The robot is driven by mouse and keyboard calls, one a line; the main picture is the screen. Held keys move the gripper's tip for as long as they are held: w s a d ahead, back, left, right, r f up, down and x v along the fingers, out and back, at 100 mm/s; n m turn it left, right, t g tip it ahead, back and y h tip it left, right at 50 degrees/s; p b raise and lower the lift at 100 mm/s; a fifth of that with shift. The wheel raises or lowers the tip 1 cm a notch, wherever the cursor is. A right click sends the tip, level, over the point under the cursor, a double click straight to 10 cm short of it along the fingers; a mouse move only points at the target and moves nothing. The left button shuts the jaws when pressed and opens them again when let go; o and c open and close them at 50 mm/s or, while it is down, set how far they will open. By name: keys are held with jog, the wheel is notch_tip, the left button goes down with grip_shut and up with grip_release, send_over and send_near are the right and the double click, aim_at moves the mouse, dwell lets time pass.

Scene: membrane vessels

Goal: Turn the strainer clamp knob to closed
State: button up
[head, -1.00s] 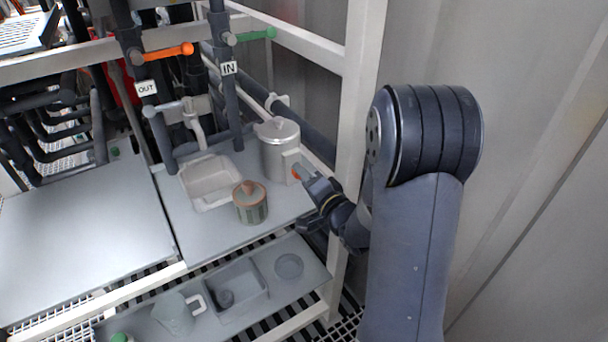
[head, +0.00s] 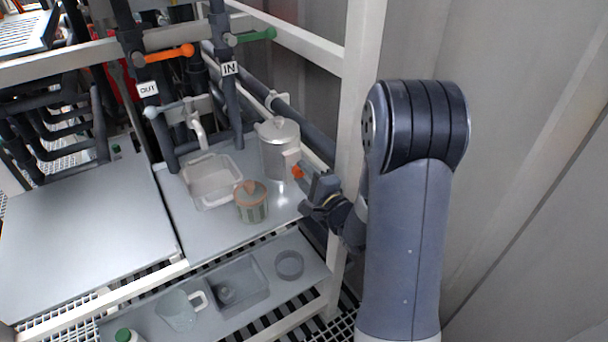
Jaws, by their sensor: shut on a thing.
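The strainer (head: 279,152) is a silver metal canister with a domed lid, upright at the back right of the grey bench. A light block projects from its right side. The small orange-red clamp knob (head: 297,172) sits below that block, facing my gripper. My gripper (head: 305,178) comes in from the right and is shut on the knob. Its fingers hide part of the knob, so I cannot read its turn position.
A pale basin (head: 212,181) and a ribbed pot with a brown lid (head: 251,202) stand left of the strainer. A white frame post (head: 352,120) rises close to my arm. A lower shelf holds a jug (head: 178,310) and a grey tray (head: 238,282).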

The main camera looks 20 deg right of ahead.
dwell(0.4)
jog(key=o, duration=1)
jog(key=shift+c, duration=0.2)
jog(key=v, duration=1)
jog(key=shift+s+d, duration=0.15)
jog(key=shift+s, duration=0.25)
jog(key=x, duration=1.1)
jog(key=shift+s, duration=0.1)
jog(key=shift+s+d, duration=0.1)
